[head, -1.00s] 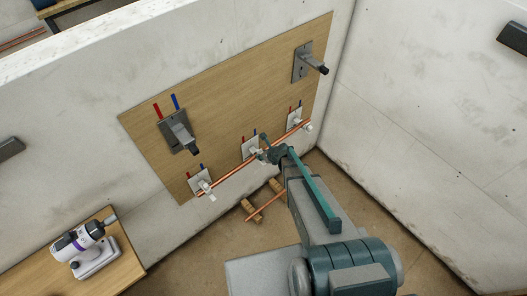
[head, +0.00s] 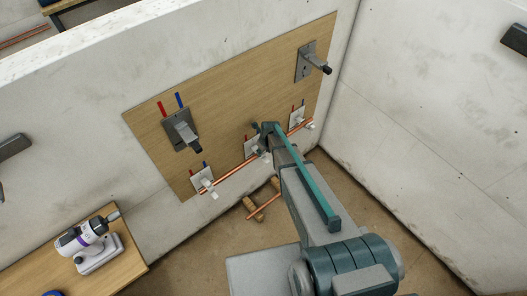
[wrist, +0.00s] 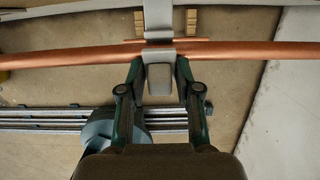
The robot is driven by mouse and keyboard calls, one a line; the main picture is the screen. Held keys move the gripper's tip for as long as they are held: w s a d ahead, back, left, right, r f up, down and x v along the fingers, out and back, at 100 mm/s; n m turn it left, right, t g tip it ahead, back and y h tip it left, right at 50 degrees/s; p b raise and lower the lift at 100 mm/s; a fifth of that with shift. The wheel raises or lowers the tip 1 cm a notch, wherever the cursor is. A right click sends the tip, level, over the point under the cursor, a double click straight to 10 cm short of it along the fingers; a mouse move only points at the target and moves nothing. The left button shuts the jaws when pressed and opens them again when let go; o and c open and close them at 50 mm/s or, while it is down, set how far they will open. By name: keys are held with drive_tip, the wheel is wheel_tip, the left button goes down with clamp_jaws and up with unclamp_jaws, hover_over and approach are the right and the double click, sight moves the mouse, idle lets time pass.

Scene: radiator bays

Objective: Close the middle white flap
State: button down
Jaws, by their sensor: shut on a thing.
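The middle clip (head: 251,147) is a pale plate low on the wooden board, with the copper pipe (head: 229,176) running across it. Its white flap (head: 266,157) shows just below my gripper (head: 262,132), partly hidden by the arm. In the wrist view the flap (wrist: 159,78) is a short pale tab below the copper pipe (wrist: 70,58). My gripper (wrist: 159,70) has one dark finger on each side of the tab and is shut on it. The fingertips are just under the pipe. I cannot tell the flap's exact angle.
Similar clips with white flaps sit left (head: 203,180) and right (head: 299,119) on the pipe. Two grey brackets stick out from the board above, left (head: 182,130) and right (head: 311,64). A table (head: 40,272) with a white device (head: 90,245) stands lower left.

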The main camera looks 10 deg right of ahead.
idle(0.4)
drive_tip(key=c, duration=1)
unclamp_jaws()
drive_tip(key=v, duration=1.2)
drive_tip(key=shift+w, duration=0.1)
